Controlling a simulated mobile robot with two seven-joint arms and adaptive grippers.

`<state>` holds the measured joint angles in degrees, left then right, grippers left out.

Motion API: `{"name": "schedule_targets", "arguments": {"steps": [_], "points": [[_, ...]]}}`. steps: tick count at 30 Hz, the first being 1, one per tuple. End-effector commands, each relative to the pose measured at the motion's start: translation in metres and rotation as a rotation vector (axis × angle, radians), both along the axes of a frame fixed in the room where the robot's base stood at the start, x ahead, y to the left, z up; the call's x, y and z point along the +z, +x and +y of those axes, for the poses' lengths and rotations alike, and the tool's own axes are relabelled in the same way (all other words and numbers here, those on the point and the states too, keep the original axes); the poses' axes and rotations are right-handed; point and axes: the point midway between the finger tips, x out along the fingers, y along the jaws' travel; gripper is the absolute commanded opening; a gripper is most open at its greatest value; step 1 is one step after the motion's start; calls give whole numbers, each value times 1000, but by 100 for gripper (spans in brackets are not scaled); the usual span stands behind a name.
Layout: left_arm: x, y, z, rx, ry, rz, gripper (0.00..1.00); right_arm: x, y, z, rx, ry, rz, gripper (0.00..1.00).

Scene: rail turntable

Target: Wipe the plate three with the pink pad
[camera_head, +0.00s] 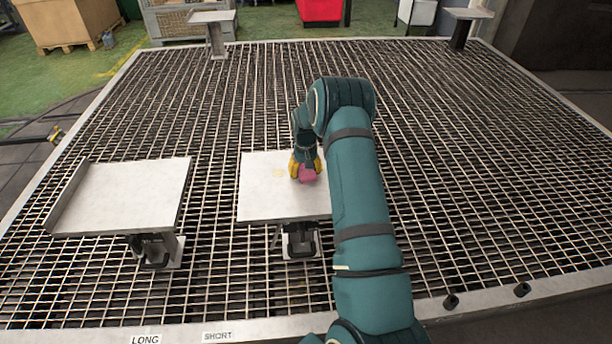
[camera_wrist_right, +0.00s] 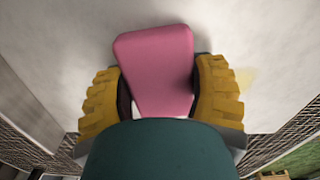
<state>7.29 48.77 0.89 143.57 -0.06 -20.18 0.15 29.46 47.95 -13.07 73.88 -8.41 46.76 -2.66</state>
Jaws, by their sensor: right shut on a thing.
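My right gripper (camera_head: 305,166) is shut on the pink pad (camera_head: 309,174), above or on a flat pale plate (camera_head: 262,195) on a stand in the middle of the grating. In the right wrist view the pink pad (camera_wrist_right: 155,70) sits between the yellow ridged fingers of the gripper (camera_wrist_right: 158,95). The pad lies close over the pale plate surface (camera_wrist_right: 230,30); I cannot tell for sure whether it touches. A faint yellowish mark shows on the plate left of the pad in the head view. My arm hides the plate's right side. I cannot read which plate is number three. My left gripper is not in view.
Another pale plate (camera_head: 125,195) with a raised left edge stands to the left. Small plates on posts (camera_head: 212,17) (camera_head: 468,13) stand at the far edge. The metal grating (camera_head: 470,150) is clear at the right. Labels LONG (camera_head: 146,340) and SHORT (camera_head: 217,336) mark the front rim.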

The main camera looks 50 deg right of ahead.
Motion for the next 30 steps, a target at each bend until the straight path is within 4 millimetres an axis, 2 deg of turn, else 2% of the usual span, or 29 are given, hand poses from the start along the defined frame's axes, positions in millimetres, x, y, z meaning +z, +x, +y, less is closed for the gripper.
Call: {"name": "schedule_targets", "arguments": {"steps": [18,30], "points": [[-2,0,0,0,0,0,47,-3,26,-22,0,0,1,32],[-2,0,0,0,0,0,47,-2,13,-38,-2,1,3,32]]}}
